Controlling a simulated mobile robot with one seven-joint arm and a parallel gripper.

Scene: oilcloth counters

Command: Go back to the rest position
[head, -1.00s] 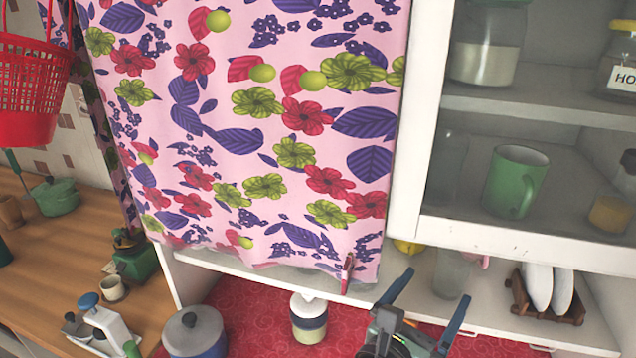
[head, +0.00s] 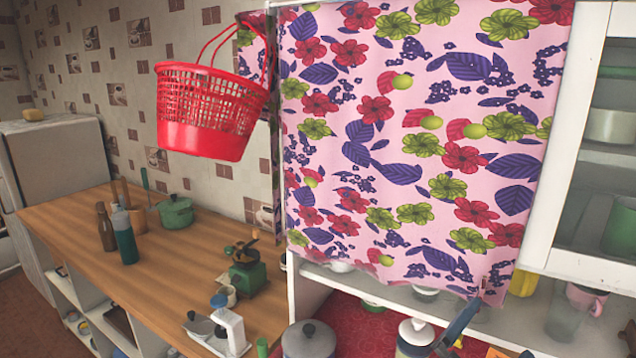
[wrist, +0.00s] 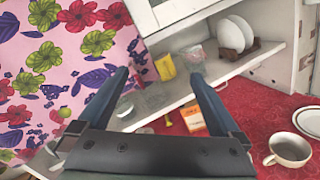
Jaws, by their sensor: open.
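My gripper (wrist: 158,95) is open in the wrist view, with its two blue-grey fingers spread wide and nothing between them that I can see held. It faces the white cabinet's lower shelf and the red counter. In the head view only one blue finger (head: 458,326) shows clearly, at the bottom edge to the right of a white lidded canister (head: 415,336). The rest of my gripper is out of that picture or too cropped to make out.
A pink flowered curtain (head: 405,150) hangs over the cabinet front. A red basket (head: 212,108) hangs at the left. A wooden counter (head: 175,262) holds a green pot (head: 175,213) and a coffee grinder (head: 247,270). A pale cup (wrist: 288,150) stands on the red counter (wrist: 262,112).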

